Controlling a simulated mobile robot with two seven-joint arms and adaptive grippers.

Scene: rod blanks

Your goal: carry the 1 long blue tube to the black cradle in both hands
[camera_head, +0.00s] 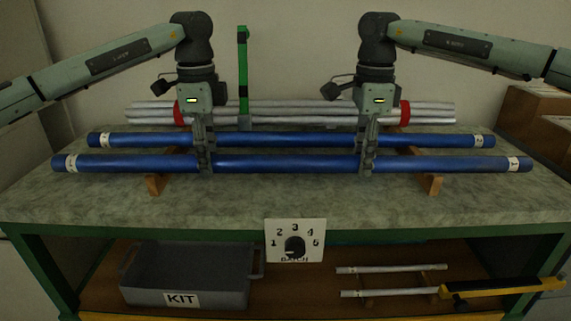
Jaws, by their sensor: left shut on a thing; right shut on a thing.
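Two long blue tubes with white end labels lie side by side across the bench. The front blue tube (285,162) is nearer and longer in view; the rear blue tube (285,139) is just behind it. My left gripper (204,164) is shut on the front tube left of its middle. My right gripper (367,164) is shut on it right of its middle. The tube looks level; I cannot tell whether it touches the wooden supports below. I cannot make out a black cradle in this view.
Wooden supports (432,186) stand under the tubes. Behind are several silver tubes (290,112) with red bands and a green post (243,75). A batch dial plate (312,226) hangs at the front edge. Below are a grey KIT bin (222,272) and thin rods (392,268).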

